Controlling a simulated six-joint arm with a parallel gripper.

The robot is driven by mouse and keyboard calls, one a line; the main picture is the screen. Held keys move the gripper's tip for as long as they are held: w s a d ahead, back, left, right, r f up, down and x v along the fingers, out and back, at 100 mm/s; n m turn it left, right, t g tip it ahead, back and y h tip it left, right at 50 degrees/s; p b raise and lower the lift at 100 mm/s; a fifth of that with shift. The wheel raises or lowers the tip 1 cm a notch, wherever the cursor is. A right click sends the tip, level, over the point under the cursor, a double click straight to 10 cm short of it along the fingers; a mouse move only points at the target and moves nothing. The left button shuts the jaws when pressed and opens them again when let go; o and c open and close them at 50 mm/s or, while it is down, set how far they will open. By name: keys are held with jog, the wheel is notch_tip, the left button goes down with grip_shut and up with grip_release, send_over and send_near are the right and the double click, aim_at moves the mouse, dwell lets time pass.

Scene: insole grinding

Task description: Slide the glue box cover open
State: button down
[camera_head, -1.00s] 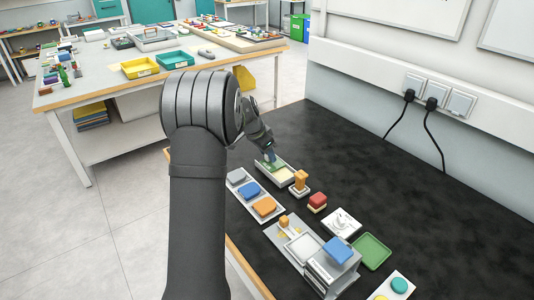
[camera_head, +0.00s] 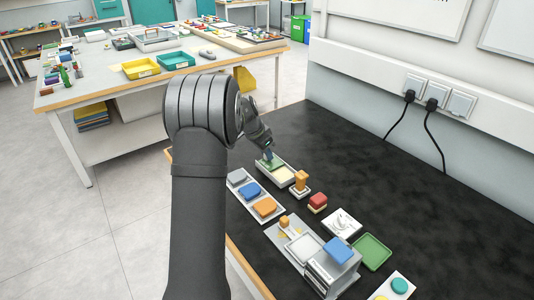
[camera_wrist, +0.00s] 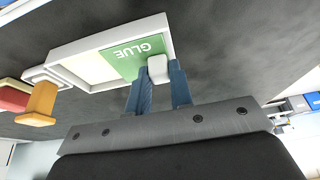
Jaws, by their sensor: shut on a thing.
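The glue box (camera_head: 287,176) is a light grey tray at the far end of the black bench. Its green cover (camera_wrist: 139,58), marked GLUE, sits over one end in the wrist view, and the pale inside (camera_wrist: 88,68) shows beside it. The cover also shows in the head view (camera_head: 270,163). A white knob (camera_wrist: 157,69) stands at the cover's edge. My gripper (camera_wrist: 160,80) has its blue fingers on either side of this knob and is shut on it. In the head view my gripper (camera_head: 268,153) is at the cover's far end.
An orange-handled stamp-like piece (camera_head: 300,182) stands close to the box. A tray (camera_head: 230,186) with grey, blue and orange blocks lies to its left. A red block (camera_head: 317,202) is nearer. The bench right of the box is clear.

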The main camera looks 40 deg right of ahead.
jog(key=c, duration=1.3)
grip_release()
jog(key=shift+w, duration=0.3)
jog(key=shift+s, duration=0.1)
jog(key=v, duration=1.7)
jog(key=shift+a+r, duration=0.15)
jog(key=x, duration=1.7)
jog(key=shift+f, duration=0.2)
jog(key=shift+s, duration=0.5)
jog(key=shift+w+r, duration=0.1)
jog(key=shift+w, duration=0.05)
